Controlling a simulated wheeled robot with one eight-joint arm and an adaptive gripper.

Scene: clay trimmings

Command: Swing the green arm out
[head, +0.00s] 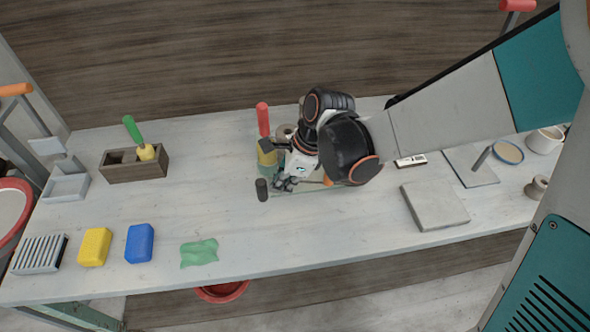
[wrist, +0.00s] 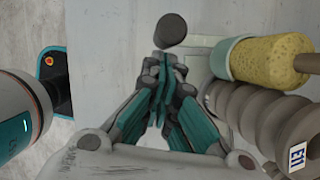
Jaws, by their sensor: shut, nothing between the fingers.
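A dark upright knob (head: 262,189) stands at the left end of a thin pale green strip (head: 312,188), which looks like the green arm, near the middle of the table. My gripper and wrist hide much of the strip and what it is fixed to. In the wrist view the knob (wrist: 171,28) is just beyond my fingertips, with a pale green-white piece (wrist: 197,48) to its right. My gripper (head: 281,184) is shut and empty, right of the knob in the head view. It also shows in the wrist view (wrist: 162,62). I cannot tell whether the tips touch the knob.
A yellow sponge (wrist: 262,58) in a pale green cup and a ridged beige piece (wrist: 268,122) stand close to my gripper's right in the wrist view. A red-handled tool (head: 262,120) rises behind. A grey slab (head: 434,205) lies right.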

